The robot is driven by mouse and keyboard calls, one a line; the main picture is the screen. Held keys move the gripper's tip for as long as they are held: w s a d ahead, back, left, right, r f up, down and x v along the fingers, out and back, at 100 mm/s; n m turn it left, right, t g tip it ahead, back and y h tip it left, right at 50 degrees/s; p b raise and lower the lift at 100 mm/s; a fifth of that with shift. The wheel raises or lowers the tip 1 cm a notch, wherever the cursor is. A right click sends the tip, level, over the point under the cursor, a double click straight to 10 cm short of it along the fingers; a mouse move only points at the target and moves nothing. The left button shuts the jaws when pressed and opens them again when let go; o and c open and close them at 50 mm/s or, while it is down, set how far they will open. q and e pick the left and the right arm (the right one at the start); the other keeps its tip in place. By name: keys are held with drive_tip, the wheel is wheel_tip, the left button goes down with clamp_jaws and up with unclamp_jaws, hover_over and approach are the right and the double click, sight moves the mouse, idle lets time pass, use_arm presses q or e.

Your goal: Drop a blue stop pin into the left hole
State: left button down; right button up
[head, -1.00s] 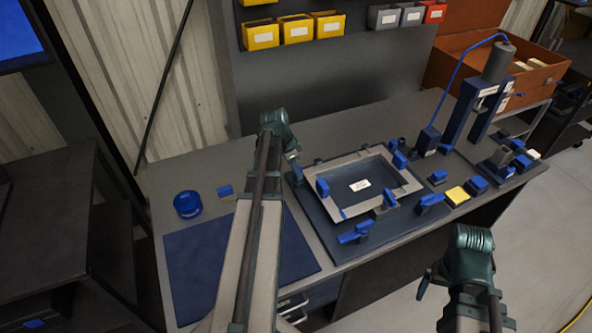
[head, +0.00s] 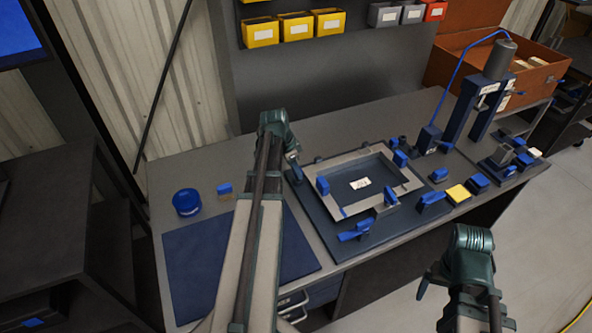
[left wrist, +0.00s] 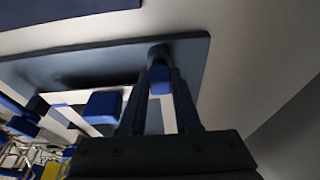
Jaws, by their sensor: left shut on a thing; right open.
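My left gripper (head: 294,170) is at the left back corner of the dark fixture plate (head: 325,235). In the left wrist view its fingers (left wrist: 160,85) are shut on a blue stop pin (left wrist: 160,80). A dark round shape shows just beyond the pin, at the plate's edge; I cannot tell if the pin is in a hole. The left hole is not clearly visible. A light grey frame (head: 340,165) lies on the plate with blue clamps around it. My right gripper (head: 428,283) is open in front of the bench, away from the plate.
A blue round container (head: 187,202) and a small blue-topped block (head: 225,189) stand at the left. A blue mat (head: 200,255) lies in front of them. A press (head: 485,95) and a yellow block (head: 458,194) are at the right. The back of the bench is clear.

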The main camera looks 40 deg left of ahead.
use_arm(q)
drive_tip(key=shift+f, duration=0.25)
idle(0.5)
drive_tip(key=shift+c, duration=0.7)
unclamp_jaws()
drive_tip(key=shift+r, duration=0.1)
drive_tip(key=shift+r+p, duration=3.35)
drive_tip(key=shift+r, duration=0.15)
drive_tip(key=shift+f, duration=0.15)
